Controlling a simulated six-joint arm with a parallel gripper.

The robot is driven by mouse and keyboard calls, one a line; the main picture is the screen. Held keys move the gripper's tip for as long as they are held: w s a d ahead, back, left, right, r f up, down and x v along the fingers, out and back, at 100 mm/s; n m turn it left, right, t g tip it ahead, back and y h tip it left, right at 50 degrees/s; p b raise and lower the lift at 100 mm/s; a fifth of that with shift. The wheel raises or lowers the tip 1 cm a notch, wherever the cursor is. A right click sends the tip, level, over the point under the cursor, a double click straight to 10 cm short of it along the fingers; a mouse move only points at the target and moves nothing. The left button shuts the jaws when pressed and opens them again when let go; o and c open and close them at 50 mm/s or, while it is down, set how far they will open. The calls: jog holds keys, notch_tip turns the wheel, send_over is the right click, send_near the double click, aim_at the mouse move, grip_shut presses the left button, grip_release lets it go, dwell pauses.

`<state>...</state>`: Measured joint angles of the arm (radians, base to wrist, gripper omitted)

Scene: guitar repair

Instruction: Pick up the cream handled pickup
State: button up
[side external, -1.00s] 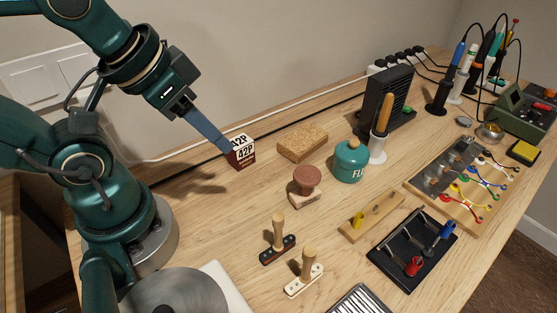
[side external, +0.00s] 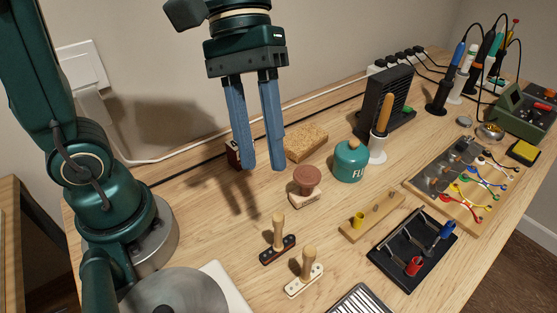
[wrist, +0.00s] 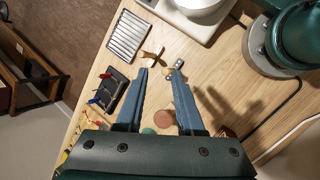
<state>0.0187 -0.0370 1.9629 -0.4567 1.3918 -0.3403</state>
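The cream pickup (side external: 303,283) with its upright wooden handle stands on the table at the front middle in the side view. It also shows in the wrist view (wrist: 152,57), just beyond my fingertips. A dark pickup (side external: 277,251) with a similar wooden handle stands beside it, to its upper left in the side view. My gripper (side external: 262,168) points down with its two blue fingers apart and nothing between them. It hangs above the table, behind both pickups in the side view. In the wrist view my fingertips (wrist: 158,72) frame the area near the pickups.
A round brown-topped stamp (side external: 306,182), a cork block (side external: 307,142) and a teal flux bottle (side external: 350,162) stand near my gripper. A black tray (side external: 395,270) lies right of the pickups. A small dark box (side external: 233,154) is partly hidden behind my fingers.

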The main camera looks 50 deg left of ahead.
aim_at(310, 247)
jog(key=w+d+f+n+g+h, duration=0.1)
jog(key=d+f+g, duration=0.1)
jog(key=f, duration=0.1)
jog(key=w+d+f+n+g+h, duration=0.1)
jog(key=w+f+g+h, duration=0.1)
jog(key=f+g, duration=0.1)
jog(key=w+d+f+n+g+h, duration=0.1)
jog(key=d+f+g, duration=0.1)
jog(key=f, duration=0.2)
jog(key=shift+w+d+n+g, duration=0.2)
jog(key=shift+d+n+g, duration=0.1)
jog(key=shift+n, duration=0.1)
jog(key=shift+s+d+f, duration=0.1)
jog(key=shift+s+f, duration=0.2)
jog(key=shift+f, duration=0.1)
jog(key=shift+x, duration=2.4)
jog(key=shift+r, duration=0.1)
grip_shut()
